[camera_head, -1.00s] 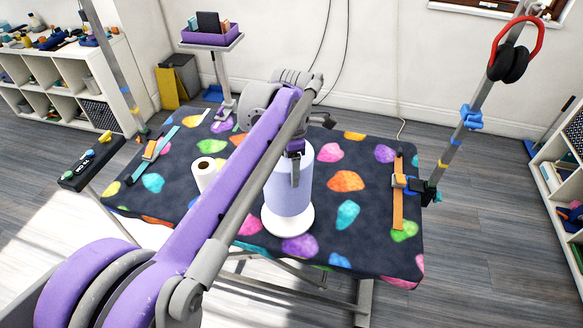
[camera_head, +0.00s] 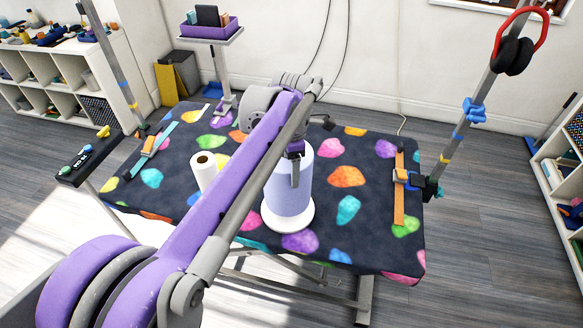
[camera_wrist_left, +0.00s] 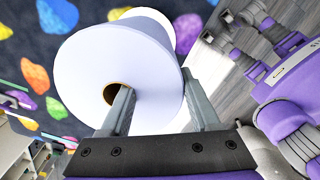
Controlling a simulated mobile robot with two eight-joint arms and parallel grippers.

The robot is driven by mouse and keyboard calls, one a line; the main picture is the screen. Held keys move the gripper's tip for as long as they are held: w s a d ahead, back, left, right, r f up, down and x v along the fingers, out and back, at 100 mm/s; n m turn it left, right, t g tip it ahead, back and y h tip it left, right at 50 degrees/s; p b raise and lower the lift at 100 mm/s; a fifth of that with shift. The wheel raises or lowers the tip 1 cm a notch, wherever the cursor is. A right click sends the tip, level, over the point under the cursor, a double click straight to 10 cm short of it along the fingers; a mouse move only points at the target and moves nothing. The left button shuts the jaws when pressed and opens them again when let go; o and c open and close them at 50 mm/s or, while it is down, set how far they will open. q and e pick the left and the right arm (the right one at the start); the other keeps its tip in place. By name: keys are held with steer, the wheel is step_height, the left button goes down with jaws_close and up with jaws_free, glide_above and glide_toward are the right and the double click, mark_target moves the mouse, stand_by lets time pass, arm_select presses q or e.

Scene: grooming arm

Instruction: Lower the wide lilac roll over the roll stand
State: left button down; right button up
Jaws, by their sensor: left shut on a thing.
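The wide lilac roll (camera_head: 285,196) is upright over the white round base of the roll stand (camera_head: 303,222), near the middle of the patterned table. My left gripper (camera_head: 295,178) is at the top of the roll. In the left wrist view, the gripper (camera_wrist_left: 160,105) is shut on the wall of the lilac roll (camera_wrist_left: 110,55), one finger in the brown-rimmed core and the other outside. The stand's post is hidden. I cannot tell whether the roll touches the base. My right gripper is not in view.
A small white roll (camera_head: 204,172) stands left of the lilac roll, beyond my left arm. Straps lie at the table's left (camera_head: 150,146) and right (camera_head: 399,190) sides, next to upright poles. A purple bin (camera_head: 210,28) stands behind.

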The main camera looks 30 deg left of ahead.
arm_select(q)
steer(key=shift+f+b, duration=1.35)
steer(key=shift+f, duration=1.15)
steer(key=shift+c, duration=0.2)
jaws_free()
steer(key=shift+r, duration=0.1)
step_height(320, 180, up, 11)
steer(key=shift+f+p, duration=0.1)
steer(key=shift+p, duration=0.6)
steer(key=s+d+f+m+t+p, duration=0.2)
steer(key=s+f+m, duration=0.4)
steer(key=s+m, duration=0.3)
steer(key=s+d+f+m+t+p, duration=0.3)
steer(key=s+m, duration=0.6)
steer(key=m, duration=0.8)
step_height(320, 180, down, 3)
steer(key=shift+d+f+m+p, duration=0.1)
steer(key=shift+d+m+p, duration=0.2)
steer(key=shift+d+p, duration=0.65)
